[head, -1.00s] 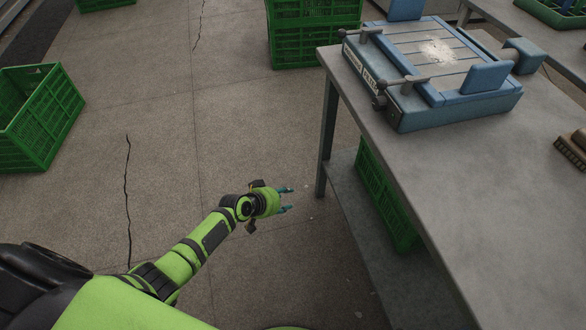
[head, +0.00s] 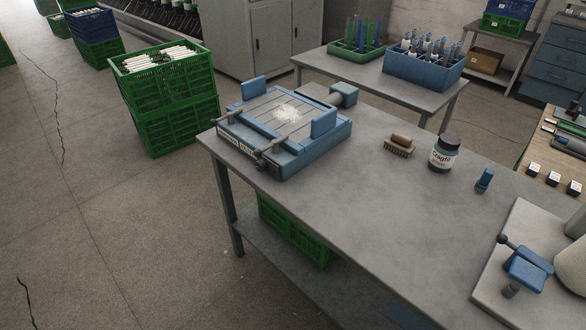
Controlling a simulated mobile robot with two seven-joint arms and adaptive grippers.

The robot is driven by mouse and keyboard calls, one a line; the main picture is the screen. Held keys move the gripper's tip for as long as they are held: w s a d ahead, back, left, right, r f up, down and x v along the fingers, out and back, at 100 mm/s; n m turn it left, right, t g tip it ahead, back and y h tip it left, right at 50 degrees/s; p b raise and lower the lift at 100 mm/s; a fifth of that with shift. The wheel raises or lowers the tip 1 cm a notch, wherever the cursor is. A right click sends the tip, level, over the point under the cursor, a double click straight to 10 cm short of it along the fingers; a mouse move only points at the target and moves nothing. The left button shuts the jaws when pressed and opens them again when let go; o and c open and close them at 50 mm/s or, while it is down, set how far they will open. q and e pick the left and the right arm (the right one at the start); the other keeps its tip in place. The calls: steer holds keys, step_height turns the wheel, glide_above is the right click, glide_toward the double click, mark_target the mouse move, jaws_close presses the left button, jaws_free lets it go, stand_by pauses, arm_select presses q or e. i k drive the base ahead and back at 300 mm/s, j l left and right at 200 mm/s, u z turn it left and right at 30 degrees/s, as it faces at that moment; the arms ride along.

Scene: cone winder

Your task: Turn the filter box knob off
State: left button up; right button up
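I cannot make out a filter box or its knob for certain in the head view. A blue device (head: 328,150) with a slatted top, dark-tipped rods and small lettering on its front sits at the left end of the grey table (head: 390,215). At the lower right, a blue block (head: 529,268) with a dark ball-ended lever stands on a pale base plate. I cannot tell whether either one is the filter box. Neither of my grippers is in view.
Stacked green crates (head: 180,125) stand on the floor left of the table. A brush (head: 399,146), a labelled jar (head: 443,153) and a small blue item (head: 484,180) stand on the table. A grey cabinet (head: 250,38) is behind.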

mark_target(261, 165)
steer(key=j+z, duration=0.15)
steer(key=z, duration=0.35)
steer(key=i+j+z, duration=0.1)
steer(key=z, duration=0.35)
steer(key=j+z, duration=0.3)
steer(key=z, duration=0.2)
steer(key=j+z, duration=0.2)
steer(key=z, duration=0.3)
steer(key=k+j+z, duration=0.3)
steer(key=j, duration=0.25)
steer(key=k+j+z, duration=0.25)
steer(key=j, duration=0.25)
steer(key=k+j+z, duration=0.3)
steer(key=j, duration=0.2)
steer(key=k+j+z, duration=0.3)
steer(key=i+j, duration=0.1)
